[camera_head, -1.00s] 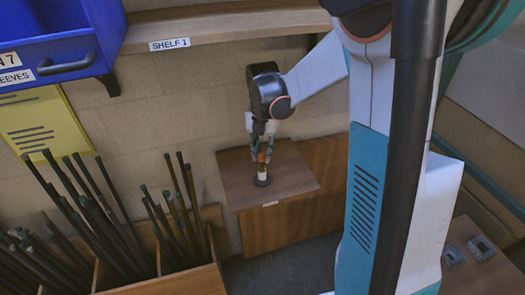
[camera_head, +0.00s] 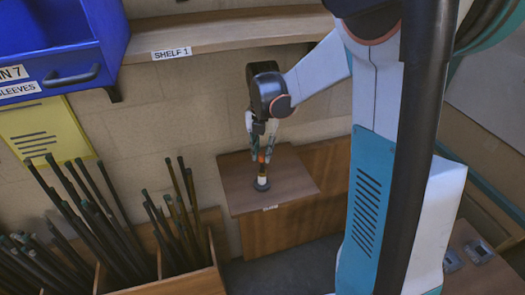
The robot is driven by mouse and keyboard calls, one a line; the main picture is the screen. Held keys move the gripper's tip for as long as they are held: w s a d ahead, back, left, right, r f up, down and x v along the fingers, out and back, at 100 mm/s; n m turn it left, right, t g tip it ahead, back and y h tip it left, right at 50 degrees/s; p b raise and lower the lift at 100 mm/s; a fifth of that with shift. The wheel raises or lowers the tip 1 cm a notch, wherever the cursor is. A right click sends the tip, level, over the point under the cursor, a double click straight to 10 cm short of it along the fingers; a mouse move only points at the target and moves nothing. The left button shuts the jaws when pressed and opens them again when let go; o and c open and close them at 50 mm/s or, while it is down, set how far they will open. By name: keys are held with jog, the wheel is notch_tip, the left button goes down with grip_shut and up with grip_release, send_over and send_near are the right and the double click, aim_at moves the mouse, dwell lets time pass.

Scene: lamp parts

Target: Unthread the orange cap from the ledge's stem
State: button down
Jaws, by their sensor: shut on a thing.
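The ledge (camera_head: 235,190) is a brown wooden shelf below the wall, with a small white label on its front edge. A short stem (camera_head: 262,178), light with a dark round base, stands upright on it. The orange cap (camera_head: 262,157) is at the top of the stem, partly hidden by the fingers. My gripper (camera_head: 261,147) points down from above and is shut on the orange cap. I cannot tell from this view whether the cap is still engaged on the stem's thread.
A wooden bin (camera_head: 180,278) with several dark rods (camera_head: 105,220) stands to the left. A blue bin (camera_head: 60,50) sits at the upper left, beside a shelf (camera_head: 225,30) labelled SHELF 1 above the ledge. A yellow sheet (camera_head: 45,130) hangs on the wall.

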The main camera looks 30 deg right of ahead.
aim_at(262, 153)
jog(key=shift+r+p, duration=1.35)
jog(key=shift+r, duration=0.65)
jog(key=shift+f, duration=0.1)
